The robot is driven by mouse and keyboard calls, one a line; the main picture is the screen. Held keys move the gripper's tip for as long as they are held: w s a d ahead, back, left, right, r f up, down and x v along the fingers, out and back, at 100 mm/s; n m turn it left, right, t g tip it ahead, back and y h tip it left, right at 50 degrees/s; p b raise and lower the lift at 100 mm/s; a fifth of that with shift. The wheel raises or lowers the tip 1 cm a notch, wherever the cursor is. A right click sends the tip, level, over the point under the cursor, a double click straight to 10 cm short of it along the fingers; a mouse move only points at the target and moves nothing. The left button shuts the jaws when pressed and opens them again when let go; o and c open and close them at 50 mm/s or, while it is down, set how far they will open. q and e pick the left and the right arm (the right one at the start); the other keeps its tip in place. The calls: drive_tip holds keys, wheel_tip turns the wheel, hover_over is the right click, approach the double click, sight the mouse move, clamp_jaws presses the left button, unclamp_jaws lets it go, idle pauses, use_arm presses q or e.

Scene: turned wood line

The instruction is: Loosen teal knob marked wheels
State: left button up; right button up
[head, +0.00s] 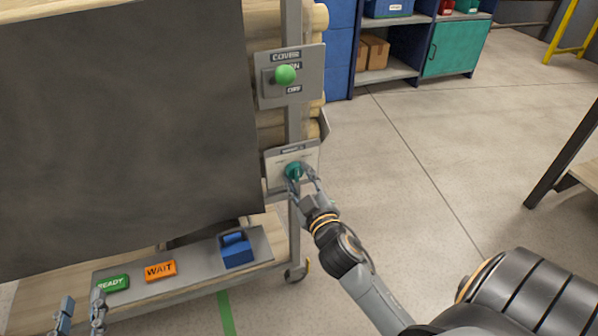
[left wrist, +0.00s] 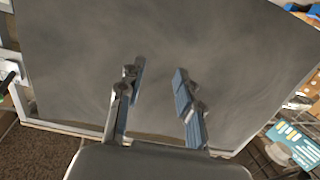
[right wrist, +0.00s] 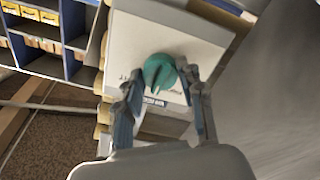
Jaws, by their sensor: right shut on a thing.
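The teal knob (head: 293,171) sits on a pale plate (head: 312,157) on the rack's upright post; the plate's label is too small to read in the head view. My right gripper (head: 303,178) is at the knob, its fingers on either side and shut on it. In the right wrist view the knob (right wrist: 160,72) shows between the tips of my right gripper (right wrist: 163,88), with a dark label below it. My left gripper (head: 83,310) is at the lower left of the head view, empty. In the left wrist view my left gripper (left wrist: 157,88) has its fingers apart before the dark cover.
A dark cover (head: 120,130) hangs over the rack. A green knob (head: 285,75) on a COVER plate is above the teal one. READY (head: 112,283) and WAIT (head: 160,270) tags and a blue block (head: 236,250) lie on the lower ledge.

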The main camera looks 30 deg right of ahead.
drive_tip(key=n+p, duration=0.2)
drive_tip(key=n, duration=0.1)
drive_tip(key=shift+r, duration=0.1)
drive_tip(key=n+p, duration=0.2)
drive_tip(key=n, duration=0.3)
drive_tip(key=shift+n, duration=0.3)
use_arm(q)
drive_tip(key=s+a+f+g+y, duration=0.1)
drive_tip(key=s+a+f+g, duration=0.2)
drive_tip(key=s+f+g, duration=0.3)
drive_tip(key=s+a+f+g+y, duration=0.2)
drive_tip(key=s+a+f+g, duration=0.1)
drive_tip(key=s+f+g, duration=0.3)
drive_tip(key=shift+s+f+n+g+y, duration=0.3)
drive_tip(key=shift+s+f, duration=0.75)
drive_tip(key=shift+s, duration=0.75)
use_arm(e)
drive_tip(key=shift+n, duration=0.6)
use_arm(q)
drive_tip(key=shift+a, duration=0.1)
use_arm(e)
drive_tip(key=o, duration=1.2)
drive_tip(key=shift+c, duration=0.2)
drive_tip(key=shift+s, duration=0.1)
drive_tip(key=v, duration=0.7)
drive_tip(key=shift+s, duration=0.15)
